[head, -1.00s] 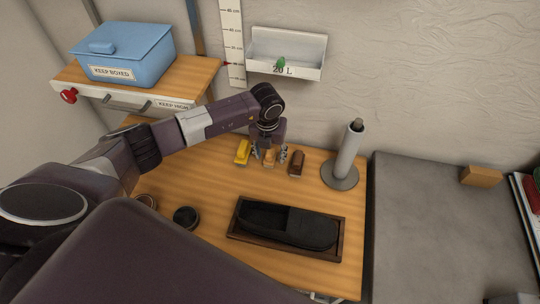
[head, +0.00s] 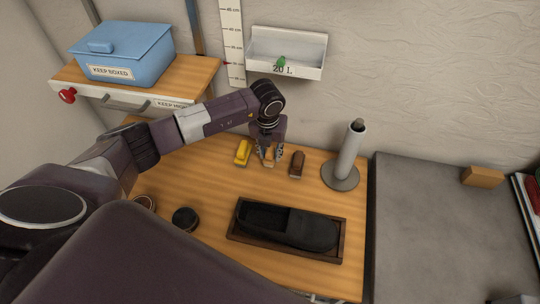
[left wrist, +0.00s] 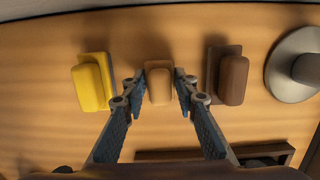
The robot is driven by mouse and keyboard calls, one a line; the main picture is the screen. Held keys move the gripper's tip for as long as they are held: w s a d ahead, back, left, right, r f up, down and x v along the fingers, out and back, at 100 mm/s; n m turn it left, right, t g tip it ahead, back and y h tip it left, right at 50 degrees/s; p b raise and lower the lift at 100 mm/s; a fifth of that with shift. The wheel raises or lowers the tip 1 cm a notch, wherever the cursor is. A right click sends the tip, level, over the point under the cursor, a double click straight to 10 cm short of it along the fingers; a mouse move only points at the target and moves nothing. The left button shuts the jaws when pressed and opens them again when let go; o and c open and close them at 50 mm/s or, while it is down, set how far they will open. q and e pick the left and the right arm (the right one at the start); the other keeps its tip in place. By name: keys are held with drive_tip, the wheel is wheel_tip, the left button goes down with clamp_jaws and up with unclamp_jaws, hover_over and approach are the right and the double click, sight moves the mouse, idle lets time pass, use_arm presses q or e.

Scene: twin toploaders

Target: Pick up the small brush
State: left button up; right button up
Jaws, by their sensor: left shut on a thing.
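The small tan brush (head: 267,163) stands on the wooden table between a yellow brush (head: 243,152) and a dark brown brush (head: 297,164). In the left wrist view the small brush (left wrist: 159,86) is in the middle, between the fingertips of my left gripper (left wrist: 159,90). The left gripper (head: 269,153) points down from above and is shut on the small brush, one finger on each side. The fingers partly hide the brush in the head view. I cannot tell any lift off the table. My right gripper is not in view.
The yellow (left wrist: 92,82) and brown (left wrist: 231,79) brushes stand close on either side. A grey post on a round base (head: 341,176) stands to the right. A black shoe (head: 312,229) lies in a dark tray (head: 285,256) in front. A round black tin (head: 185,219) lies at left.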

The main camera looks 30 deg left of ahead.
use_arm(q)
drive_tip(key=s+b, duration=0.1)
drive_tip(key=s, duration=0.1)
drive_tip(key=s+d+b, duration=0.1)
drive_tip(key=s, duration=0.2)
drive_tip(key=s+d+b, duration=0.1)
drive_tip(key=s, duration=0.1)
drive_tip(key=shift+s+r, duration=0.35)
drive_tip(key=shift+s, duration=0.05)
wheel_tip(320, 180, up, 14)
drive_tip(key=b, duration=0.3)
drive_tip(key=shift+f, duration=0.25)
drive_tip(key=o, duration=0.4)
drive_tip(key=shift+c, duration=1.2)
